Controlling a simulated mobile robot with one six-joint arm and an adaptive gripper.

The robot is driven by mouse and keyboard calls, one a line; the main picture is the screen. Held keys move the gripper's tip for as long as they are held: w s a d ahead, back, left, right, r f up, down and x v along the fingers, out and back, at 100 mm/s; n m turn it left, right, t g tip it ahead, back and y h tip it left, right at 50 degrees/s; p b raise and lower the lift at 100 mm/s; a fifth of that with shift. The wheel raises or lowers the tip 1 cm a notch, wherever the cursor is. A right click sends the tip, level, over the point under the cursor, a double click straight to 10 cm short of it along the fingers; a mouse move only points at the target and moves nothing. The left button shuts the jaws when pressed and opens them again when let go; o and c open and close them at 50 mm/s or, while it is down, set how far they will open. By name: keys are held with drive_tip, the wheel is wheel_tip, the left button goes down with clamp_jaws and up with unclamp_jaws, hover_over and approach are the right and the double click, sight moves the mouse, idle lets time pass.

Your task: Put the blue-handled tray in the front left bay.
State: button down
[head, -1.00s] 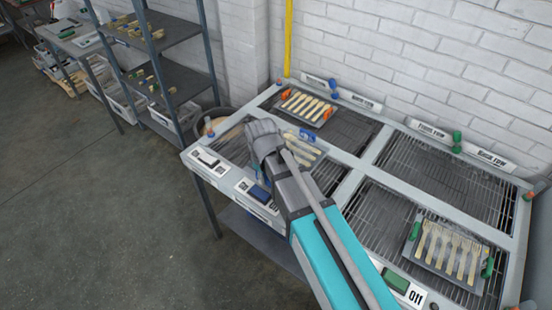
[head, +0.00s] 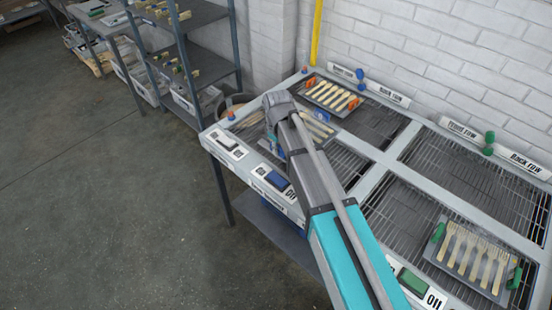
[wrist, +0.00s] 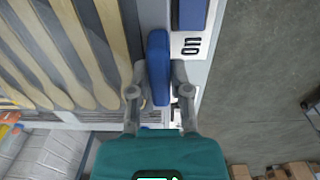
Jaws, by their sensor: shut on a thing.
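The blue-handled tray of wooden utensils (head: 316,127) is at the left half of the press, in front of the orange-handled tray. Its far blue handle (head: 322,115) shows in the head view; my arm covers much of its near side. In the wrist view my gripper (wrist: 158,88) is shut on the near blue handle (wrist: 158,55), with utensils to its left. In the head view my gripper (head: 274,148) is near the front edge, behind the blue switch. I cannot tell whether the tray rests on the front left bay's grate or hangs just above it.
An orange-handled tray (head: 334,96) sits in the back left bay. A green-handled tray (head: 471,262) lies in the front right bay. The back right bay (head: 470,185) is empty. A blue switch (head: 274,176) and a green switch (head: 413,283) line the front edge.

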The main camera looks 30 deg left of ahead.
drive_tip(key=shift+w+a+f+b, duration=0.35)
drive_tip(key=shift+w+f+b, duration=0.15)
drive_tip(key=shift+f, duration=0.2)
drive_tip(key=shift+w+a+f+b, duration=0.3)
drive_tip(key=shift+w+f+b, duration=0.1)
drive_tip(key=shift+f+b, duration=0.3)
drive_tip(key=shift+w+a+f+b, duration=0.35)
drive_tip(key=shift+w+f+b, duration=0.15)
drive_tip(key=shift+f, duration=0.2)
drive_tip(key=shift+w+a+f+b, duration=0.25)
drive_tip(key=shift+w+f+b, duration=0.05)
drive_tip(key=shift+f+b, duration=0.3)
wheel_tip(320, 180, down, 3)
drive_tip(key=b, duration=0.3)
drive_tip(key=shift+r, duration=0.1)
drive_tip(key=c, duration=0.6)
unclamp_jaws()
drive_tip(key=shift+o, duration=0.2)
drive_tip(key=r+p, duration=1.2)
drive_tip(key=shift+s, duration=0.2)
